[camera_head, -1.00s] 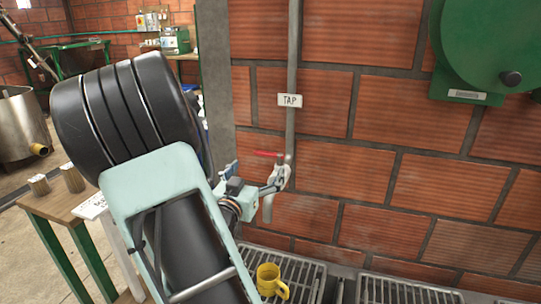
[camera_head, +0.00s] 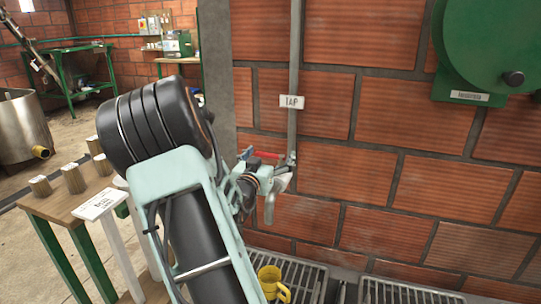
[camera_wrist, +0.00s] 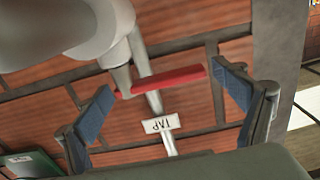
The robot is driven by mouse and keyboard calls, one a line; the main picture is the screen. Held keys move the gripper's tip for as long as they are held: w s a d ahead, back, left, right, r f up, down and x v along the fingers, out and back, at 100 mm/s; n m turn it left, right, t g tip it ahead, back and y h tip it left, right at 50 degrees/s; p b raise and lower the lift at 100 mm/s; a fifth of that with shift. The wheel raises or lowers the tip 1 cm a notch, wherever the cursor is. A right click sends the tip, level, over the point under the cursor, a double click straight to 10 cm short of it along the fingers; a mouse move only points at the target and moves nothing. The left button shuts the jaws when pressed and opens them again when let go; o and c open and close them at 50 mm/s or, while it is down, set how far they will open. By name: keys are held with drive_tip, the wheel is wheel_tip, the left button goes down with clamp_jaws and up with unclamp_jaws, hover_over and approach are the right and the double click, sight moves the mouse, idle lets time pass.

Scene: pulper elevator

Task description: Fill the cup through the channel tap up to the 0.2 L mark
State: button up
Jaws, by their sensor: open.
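The channel tap (camera_head: 270,205) is a grey spout on a vertical wall pipe under a "TAP" sign (camera_head: 292,101). Its red lever (camera_head: 266,155) also shows in the wrist view (camera_wrist: 160,80), lying between my two blue finger pads. My gripper (camera_head: 264,168) is open at the lever, with the pads apart in the wrist view (camera_wrist: 166,100). I cannot tell whether a pad touches it. The yellow cup (camera_head: 268,283) stands upright on the drain grate below the spout, handle to the right. No water stream shows. The cup's mark and fill level cannot be made out.
The metal grate (camera_head: 308,278) runs along the brick wall's foot. A green machine (camera_head: 490,50) hangs on the wall at upper right. A wooden table (camera_head: 55,206) with small blocks and a sign stands left of my arm.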

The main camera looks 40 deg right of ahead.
drive_tip(key=c, duration=1.7)
drive_tip(key=shift+f+b, duration=0.1)
drive_tip(key=shift+b, duration=0.2)
drive_tip(key=shift+t+b, duration=0.35)
drive_tip(key=shift+t, duration=0.05)
drive_tip(key=shift+s+f+n+t+y+b, duration=0.1)
drive_tip(key=shift+n+t+y+b, duration=0.2)
drive_tip(key=shift+y+b, duration=0.15)
drive_tip(key=n+t+b, duration=0.1)
drive_tip(key=t+y+b, duration=0.1)
drive_tip(key=b, duration=0.1)
drive_tip(key=shift+s+a+n, duration=0.15)
drive_tip(key=shift+a+n, duration=0.15)
drive_tip(key=shift+n, duration=0.1)
drive_tip(key=shift+s+a+n+t+y+b, duration=0.1)
drive_tip(key=shift+n+t+y+b, duration=0.3)
drive_tip(key=shift+t+y+b, duration=0.45)
drive_tip(key=shift+r+g, duration=0.2)
drive_tip(key=shift+g, duration=0.05)
